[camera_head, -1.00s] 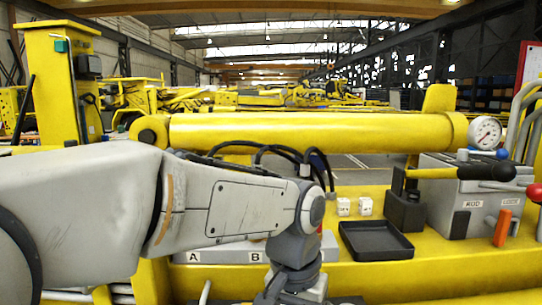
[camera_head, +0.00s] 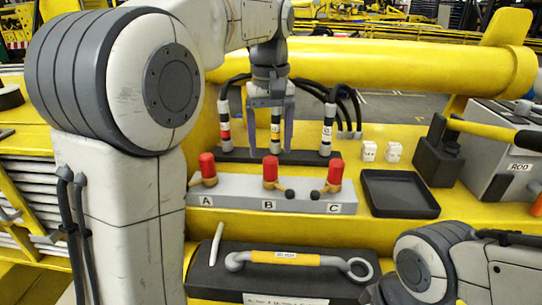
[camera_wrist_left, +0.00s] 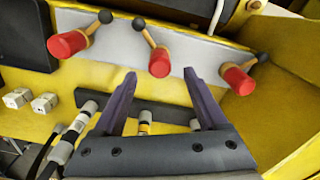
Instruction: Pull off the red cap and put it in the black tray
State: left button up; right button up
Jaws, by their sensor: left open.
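Three red cylinders stand on levers on the grey block (camera_head: 335,207): one at A (camera_head: 208,165), one at B (camera_head: 271,169), one at C (camera_head: 335,173). A hose fitting with a red band (camera_head: 225,128) stands at the left of the black bar behind them. I cannot tell which red part is the red cap. My left gripper (camera_head: 270,142) is open, pointing down over the bar, its fingers either side of the banded middle fitting (camera_head: 275,125). The wrist view shows the open fingers (camera_wrist_left: 160,76) and that fitting (camera_wrist_left: 144,122). The black tray (camera_head: 400,195) is empty, right of the block.
Two white cubes (camera_head: 369,151) (camera_head: 394,152) sit behind the tray. A black holder (camera_head: 438,160) and grey control box (camera_head: 505,150) stand to its right. A yellow cylinder (camera_head: 410,68) runs behind. A grey-yellow handled tool (camera_head: 285,259) lies in front. My right arm shows at bottom right.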

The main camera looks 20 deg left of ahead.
aim_at(270, 158)
pick_arm(q)
jog(key=shift+f, duration=2.5)
grip_shut()
